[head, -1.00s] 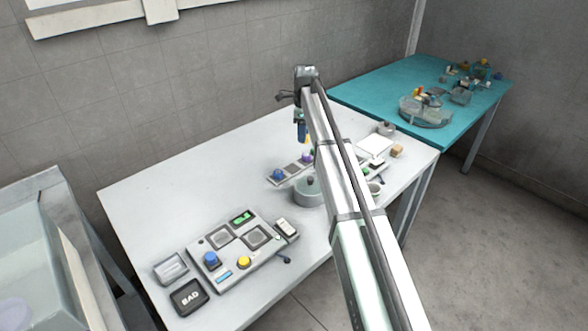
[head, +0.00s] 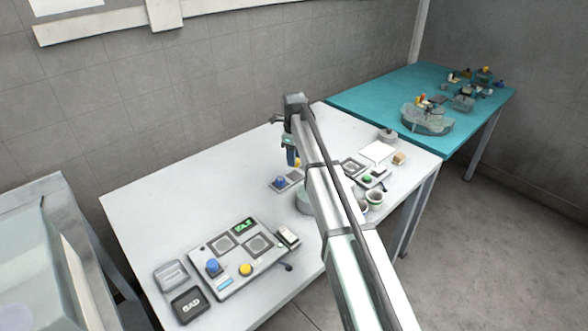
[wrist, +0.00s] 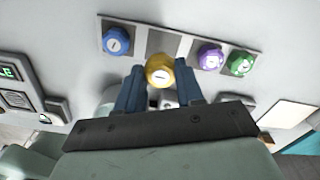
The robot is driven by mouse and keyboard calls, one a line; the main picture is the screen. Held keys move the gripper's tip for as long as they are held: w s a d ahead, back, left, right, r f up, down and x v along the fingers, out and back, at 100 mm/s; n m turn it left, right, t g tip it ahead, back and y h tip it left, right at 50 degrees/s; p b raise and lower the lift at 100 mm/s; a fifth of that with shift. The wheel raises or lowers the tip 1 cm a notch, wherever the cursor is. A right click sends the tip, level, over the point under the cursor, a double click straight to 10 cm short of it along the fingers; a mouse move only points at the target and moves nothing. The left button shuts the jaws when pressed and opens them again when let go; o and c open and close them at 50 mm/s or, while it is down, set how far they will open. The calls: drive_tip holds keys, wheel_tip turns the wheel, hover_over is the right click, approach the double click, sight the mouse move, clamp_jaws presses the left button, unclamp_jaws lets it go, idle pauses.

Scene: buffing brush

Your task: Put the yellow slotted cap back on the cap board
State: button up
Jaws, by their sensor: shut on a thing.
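My gripper (wrist: 160,88) is shut on the yellow slotted cap (wrist: 159,70), held between its two blue fingers. In the head view, the gripper (head: 293,157) is over the white table, with a bit of the yellow cap (head: 298,163) showing. The cap board (wrist: 180,47) is a grey strip just beyond the held cap in the wrist view. It carries a blue cap (wrist: 117,41) at the left, and a purple cap (wrist: 210,57) and green cap (wrist: 240,63) at the right. A dark bare square lies between blue and purple. My arm hides part of the board (head: 273,187) in the head view.
A control panel (head: 228,283) with blue and yellow knobs stands at the table's front left, beside a BAD tray (head: 188,306). A round grey container (head: 303,203) is partly behind my arm. Cups (head: 374,198) and a white pad (head: 377,152) are to the right.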

sight(294, 176)
drive_tip(key=shift+f, duration=2.6)
drive_tip(key=shift+f, duration=0.15)
drive_tip(key=o, duration=1.1)
wheel_tip(294, 176, up, 12)
drive_tip(key=shift+r, duration=0.2)
